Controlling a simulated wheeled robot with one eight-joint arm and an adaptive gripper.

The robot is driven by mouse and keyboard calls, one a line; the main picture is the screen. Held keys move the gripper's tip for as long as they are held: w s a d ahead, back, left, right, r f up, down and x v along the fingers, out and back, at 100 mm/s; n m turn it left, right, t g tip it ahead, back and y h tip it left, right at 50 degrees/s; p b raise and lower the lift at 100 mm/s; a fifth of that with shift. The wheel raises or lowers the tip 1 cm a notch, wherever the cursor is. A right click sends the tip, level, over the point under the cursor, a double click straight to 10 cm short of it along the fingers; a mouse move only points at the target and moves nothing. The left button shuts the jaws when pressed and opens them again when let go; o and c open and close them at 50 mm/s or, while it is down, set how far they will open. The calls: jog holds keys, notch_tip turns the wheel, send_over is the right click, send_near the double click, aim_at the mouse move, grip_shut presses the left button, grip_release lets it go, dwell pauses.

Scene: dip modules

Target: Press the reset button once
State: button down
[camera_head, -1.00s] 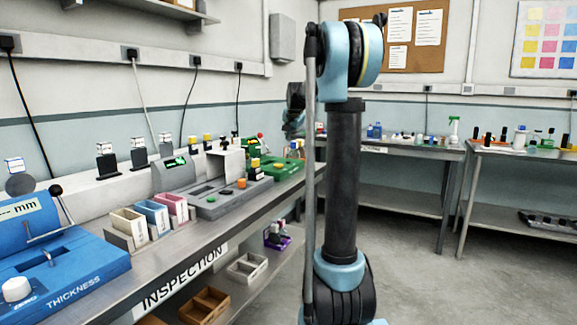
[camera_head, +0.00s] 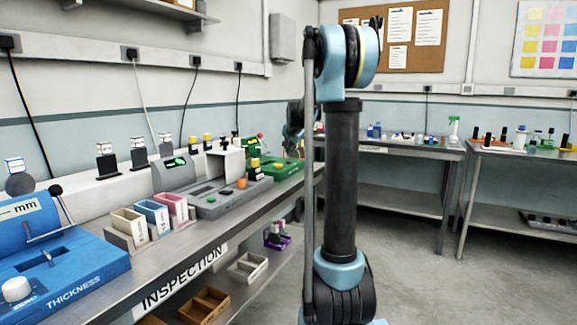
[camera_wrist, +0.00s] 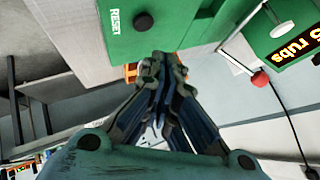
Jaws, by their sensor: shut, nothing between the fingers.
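The reset button (camera_wrist: 143,21) is a small round black knob on a green panel (camera_wrist: 185,20), beside a white RESET label, near the top of the wrist view. My gripper (camera_wrist: 163,65) is shut and empty, its fingertips just below and right of the button in that picture. Whether they touch the panel I cannot tell. In the head view the green device (camera_head: 287,169) sits at the far end of the inspection bench, and the fingers and the button cannot be made out there.
A red ball-ended lever (camera_wrist: 260,79) and a green sign (camera_wrist: 290,35) show at right in the wrist view. In the head view, a grey device (camera_head: 215,203), small bins (camera_head: 128,222) and a blue thickness gauge (camera_head: 75,275) stand along the bench (camera_head: 200,241).

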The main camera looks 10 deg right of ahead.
jog(key=shift+f, duration=1.15)
jog(key=shift+f, duration=0.7)
dwell(1.4)
dwell(0.3)
jog(key=shift+r, duration=0.75)
jog(key=shift+r, duration=2.55)
